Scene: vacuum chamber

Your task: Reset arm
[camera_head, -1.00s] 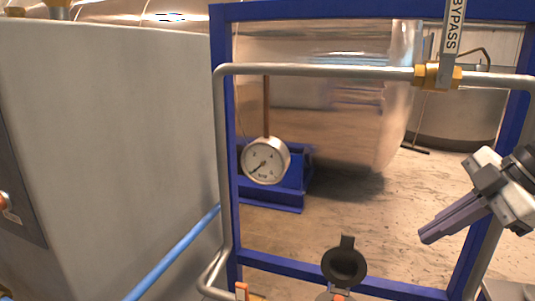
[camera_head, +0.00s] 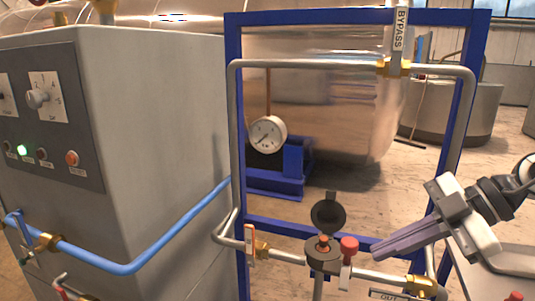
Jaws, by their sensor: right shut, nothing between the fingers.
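My right gripper (camera_head: 376,252) comes in from the right at the lower right. Its two grey fingers lie together and point left, with nothing between them. It is in front of the blue frame (camera_head: 233,130), near the lower pipe and its valves, apart from them as far as I can tell. My left gripper is not in view.
A grey cabinet (camera_head: 165,120) with a knob and lamps stands at left. A blue hose (camera_head: 190,220) runs from it. The frame carries a grey pipe loop, a BYPASS valve (camera_head: 398,40), a pressure gauge (camera_head: 267,134), and a round device with an open black lid (camera_head: 328,214).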

